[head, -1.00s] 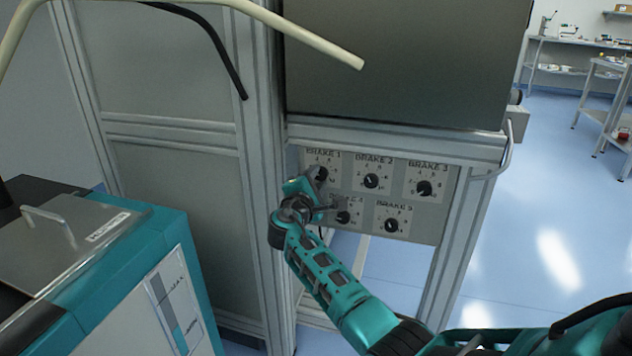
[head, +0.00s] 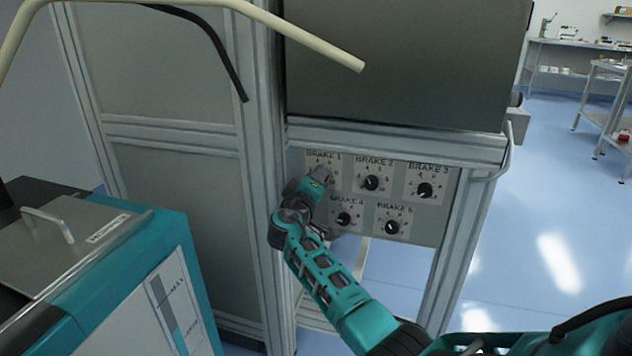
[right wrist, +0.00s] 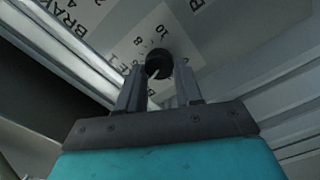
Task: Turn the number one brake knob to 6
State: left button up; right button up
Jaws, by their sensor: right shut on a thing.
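The brake panel (head: 432,222) is grey with several labelled dials on the machine frame. The number one brake knob (right wrist: 158,65) is black and round, on a white scale plate marked with numbers such as 8 and 10. My right gripper (right wrist: 160,80) has its two fingers on either side of this knob and is shut on it. In the head view my right gripper (head: 318,178) covers the knob beneath the BRAKE 1 label (head: 324,156). The knob's pointer setting cannot be read clearly. My left gripper is not in view.
The brake 2 knob (head: 371,183) and brake 4 knob (head: 344,219) are close to my right gripper. Aluminium frame posts (head: 265,200) stand just left of the panel. A teal and grey machine box (head: 170,290) is at lower left. Open blue floor lies to the right.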

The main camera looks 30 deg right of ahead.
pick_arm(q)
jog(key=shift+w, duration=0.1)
pick_arm(e)
jog(key=shift+s+m, duration=0.1)
jog(key=shift+m, duration=4.1)
jog(key=o, duration=1)
jog(key=shift+d+r, duration=0.1)
jog(key=shift+o, duration=0.2)
pick_arm(q)
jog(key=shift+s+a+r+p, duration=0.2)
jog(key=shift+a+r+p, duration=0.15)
jog(key=shift+p, duration=0.6)
pick_arm(e)
jog(key=v, duration=1.3)
